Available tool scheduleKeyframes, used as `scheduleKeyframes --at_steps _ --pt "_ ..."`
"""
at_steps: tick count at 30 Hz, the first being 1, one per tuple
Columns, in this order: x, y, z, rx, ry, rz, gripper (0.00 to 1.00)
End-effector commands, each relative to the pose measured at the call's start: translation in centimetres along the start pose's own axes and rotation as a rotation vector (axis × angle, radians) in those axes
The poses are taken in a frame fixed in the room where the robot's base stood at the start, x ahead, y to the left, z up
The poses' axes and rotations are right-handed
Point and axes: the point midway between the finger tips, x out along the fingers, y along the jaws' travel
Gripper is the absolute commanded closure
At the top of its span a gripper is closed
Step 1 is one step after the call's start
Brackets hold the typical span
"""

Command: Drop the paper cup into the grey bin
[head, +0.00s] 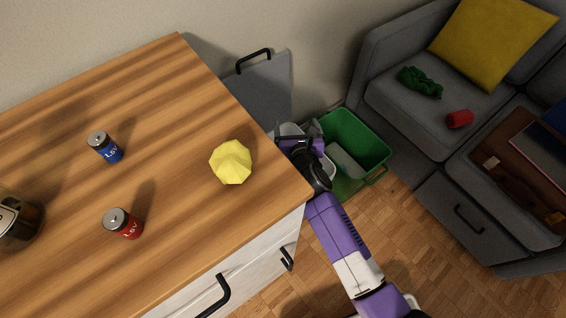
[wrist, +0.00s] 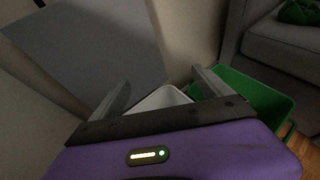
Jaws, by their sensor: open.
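My gripper (head: 299,135) is beyond the desk's right corner, above the bins. In the wrist view its two grey fingers (wrist: 160,88) are wide apart, with nothing visibly held between them. A pale grey bin (wrist: 165,98) shows beyond and between the fingers, partly hidden by my gripper. In the head view only bits of its pale rim (head: 289,129) show around my gripper. I cannot make out a paper cup in either view; the inside of the grey bin is mostly hidden.
A green bin (head: 372,151) stands right of the grey one. A grey sofa (head: 395,115) carries a red cylinder (head: 460,119) and green cloth (head: 420,82).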

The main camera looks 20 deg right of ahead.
Motion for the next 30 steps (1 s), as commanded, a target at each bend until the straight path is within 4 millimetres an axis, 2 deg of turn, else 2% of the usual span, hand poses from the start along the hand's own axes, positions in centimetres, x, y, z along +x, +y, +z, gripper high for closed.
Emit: scheduleKeyframes --at_steps 1,6,15,21,30 --pt "-0.7 0.0 1.7 0.001 0.0 0.0 0.11" --pt "-2.1 0.0 5.2 0.001 -0.002 0.0 0.11" --pt "-4.2 0.0 10.0 0.0 0.0 0.0 0.11" --pt "-4.7 0.0 11.3 0.0 0.001 0.0 0.11" --pt "-4.7 0.0 11.3 -0.001 0.001 0.0 0.11"
